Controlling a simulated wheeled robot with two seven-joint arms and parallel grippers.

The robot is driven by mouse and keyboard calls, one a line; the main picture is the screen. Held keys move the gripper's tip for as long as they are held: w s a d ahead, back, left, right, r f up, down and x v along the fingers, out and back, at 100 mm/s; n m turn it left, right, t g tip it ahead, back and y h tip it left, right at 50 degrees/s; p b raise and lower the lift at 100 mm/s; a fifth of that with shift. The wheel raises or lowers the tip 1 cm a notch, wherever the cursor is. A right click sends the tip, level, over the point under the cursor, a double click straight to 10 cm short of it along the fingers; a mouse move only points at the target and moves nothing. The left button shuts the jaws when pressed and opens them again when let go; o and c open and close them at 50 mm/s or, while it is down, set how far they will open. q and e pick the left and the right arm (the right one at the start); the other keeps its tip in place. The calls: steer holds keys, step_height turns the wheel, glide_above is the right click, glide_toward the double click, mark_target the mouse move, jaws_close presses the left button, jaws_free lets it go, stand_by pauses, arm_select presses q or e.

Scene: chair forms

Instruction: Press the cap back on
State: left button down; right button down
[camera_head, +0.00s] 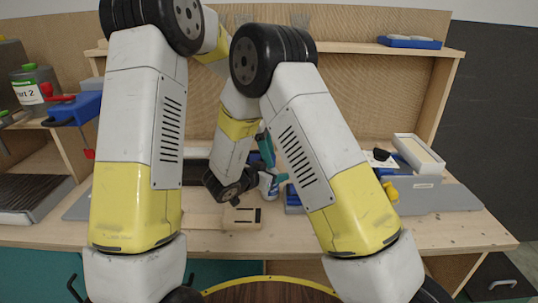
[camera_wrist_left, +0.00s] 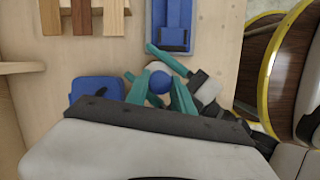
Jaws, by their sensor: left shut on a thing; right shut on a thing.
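A small white bottle (camera_head: 268,183) stands in the middle of the workbench, partly hidden by my right arm. My right gripper (camera_head: 276,179) is shut on it from the side; its teal fingers also show in the left wrist view beside the white body (camera_wrist_left: 176,67). My left gripper (camera_wrist_left: 159,86) is shut on a round blue cap (camera_wrist_left: 158,81), above or at the bottle. In the head view its teal fingers (camera_head: 265,150) point down over the bottle. I cannot tell whether the cap touches the bottle's neck.
A wooden block with a dark slot (camera_head: 242,217) lies in front of the bottle. A blue tray (camera_wrist_left: 172,20), wood strips (camera_wrist_left: 85,16) and a blue block (camera_wrist_left: 97,89) lie nearby. A white box (camera_head: 418,155) stands at right. The front edge is mostly clear.

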arm_select(q)
steer(key=shift+f, duration=0.35)
steer(key=c, duration=1)
jaws_free()
steer(key=shift+s, duration=0.1)
arm_select(e)
steer(key=shift+w, duration=0.1)
arm_select(q)
steer(key=v, duration=1.2)
arm_select(e)
steer(key=shift+c, duration=2.4)
jaws_free()
